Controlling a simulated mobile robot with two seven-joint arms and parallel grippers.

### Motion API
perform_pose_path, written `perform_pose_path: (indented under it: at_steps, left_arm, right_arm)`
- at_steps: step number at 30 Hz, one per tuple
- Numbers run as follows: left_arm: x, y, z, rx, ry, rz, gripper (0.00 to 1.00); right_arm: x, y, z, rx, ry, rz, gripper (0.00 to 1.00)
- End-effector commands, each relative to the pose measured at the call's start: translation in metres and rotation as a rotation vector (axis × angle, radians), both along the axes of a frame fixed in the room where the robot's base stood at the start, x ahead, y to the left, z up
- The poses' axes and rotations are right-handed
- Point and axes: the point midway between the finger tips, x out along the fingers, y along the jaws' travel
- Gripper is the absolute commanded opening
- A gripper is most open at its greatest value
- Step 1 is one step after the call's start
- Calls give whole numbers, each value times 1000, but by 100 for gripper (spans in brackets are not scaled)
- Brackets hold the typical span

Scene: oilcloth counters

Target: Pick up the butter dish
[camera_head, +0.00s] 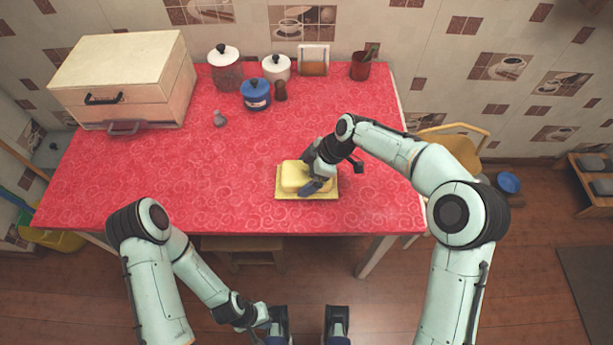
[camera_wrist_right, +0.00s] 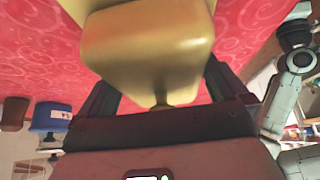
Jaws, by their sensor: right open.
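The yellow butter dish (camera_head: 291,177), a lidded block on a flat tray, rests on the red cloth near the table's front edge. My right gripper (camera_head: 319,184) is over its right side in the head view. In the right wrist view the smooth lid of the butter dish (camera_wrist_right: 150,45) fills the upper middle, with a small knob facing me. The open fingers of my right gripper (camera_wrist_right: 158,92) flank the lid end; contact cannot be told. My left gripper (camera_head: 307,318) is open and empty, low in front of the table.
A white drawer box (camera_head: 122,80) stands at the back left. Jars, a blue pot (camera_head: 255,95) and a red cup (camera_head: 360,66) line the back. A small grey shaker (camera_head: 219,119) stands left of centre. Cloth around the dish is clear. A chair (camera_head: 455,140) is at right.

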Motion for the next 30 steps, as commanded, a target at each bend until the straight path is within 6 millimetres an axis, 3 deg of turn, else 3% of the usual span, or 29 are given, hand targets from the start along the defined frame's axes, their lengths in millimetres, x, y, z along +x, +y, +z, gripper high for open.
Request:
perform_pose_path:
  at_steps: [2, 3, 8, 17, 30]
  left_arm:
    - [0, 0, 0, 0, 0, 0, 0]
    - [0, 0, 0, 0, 0, 0, 0]
    - [0, 0, 0, 0, 0, 0, 0]
    - [0, 0, 1, 0, 0, 0, 0]
    - [-2, 0, 7, -2, 10, -2, 0]
  right_arm:
    - [0, 0, 0, 0, 0, 0, 100]
    - [0, 0, 0, 0, 0, 0, 94]
    - [0, 0, 1, 0, 0, 0, 41]
    - [1, 0, 7, 2, -4, 0, 40]
    - [1, 0, 85, 3, -6, -1, 40]
